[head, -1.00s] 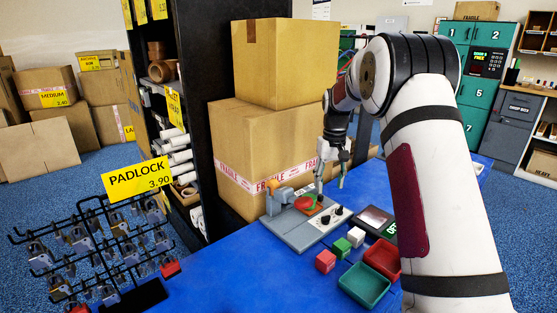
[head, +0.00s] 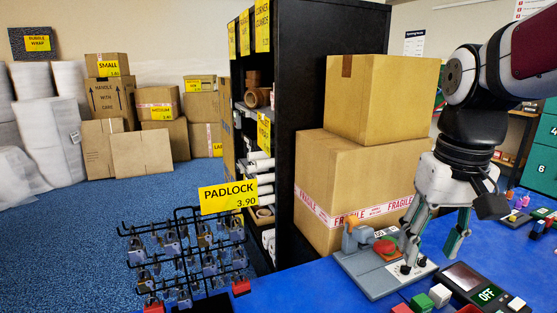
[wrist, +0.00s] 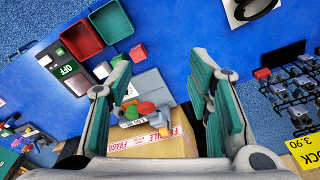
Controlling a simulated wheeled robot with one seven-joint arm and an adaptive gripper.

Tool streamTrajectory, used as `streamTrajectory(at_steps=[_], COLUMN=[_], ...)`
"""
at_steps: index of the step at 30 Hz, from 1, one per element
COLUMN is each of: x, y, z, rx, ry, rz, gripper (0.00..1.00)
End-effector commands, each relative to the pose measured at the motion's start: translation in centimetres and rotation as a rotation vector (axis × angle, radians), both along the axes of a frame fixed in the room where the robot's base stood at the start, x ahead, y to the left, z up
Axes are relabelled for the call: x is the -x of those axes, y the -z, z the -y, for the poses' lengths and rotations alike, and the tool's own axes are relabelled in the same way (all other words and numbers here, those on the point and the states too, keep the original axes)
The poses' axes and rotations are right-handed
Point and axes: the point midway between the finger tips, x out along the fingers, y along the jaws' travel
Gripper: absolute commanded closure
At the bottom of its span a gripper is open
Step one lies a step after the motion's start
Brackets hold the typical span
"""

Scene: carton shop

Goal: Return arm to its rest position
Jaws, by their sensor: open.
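My gripper (head: 432,240) is open and empty. In the head view it hangs above the blue counter, fingers pointing down, in front of the right side of the large cartons. A grey device (head: 370,268) with a red round part and an orange part stands on the counter below and left of the fingers. In the wrist view the green-padded fingers of my gripper (wrist: 165,95) are spread wide, with the grey device (wrist: 152,88) seen between them. My arm comes in from the upper right of the head view.
Two stacked cartons (head: 380,100) stand behind the device. A padlock rack (head: 185,255) is at the front left. Small blocks, including a green one (head: 421,302), and a black panel reading OFF (head: 470,280) lie at the right. Red (wrist: 80,40) and green (wrist: 111,20) trays sit on the blue counter.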

Motion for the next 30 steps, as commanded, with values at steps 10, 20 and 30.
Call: streamTrajectory(at_steps=[10, 20, 30], x=[12.3, 18.4, 18.2], y=[2.0, 5.2, -0.3], z=[-3.0, -3.9, -3.7], rx=[-0.003, -0.007, 0.001], ry=[-0.034, -0.053, -0.052], rz=[0.038, 0.059, 0.135], gripper=[0.53, 0.53, 0.53])
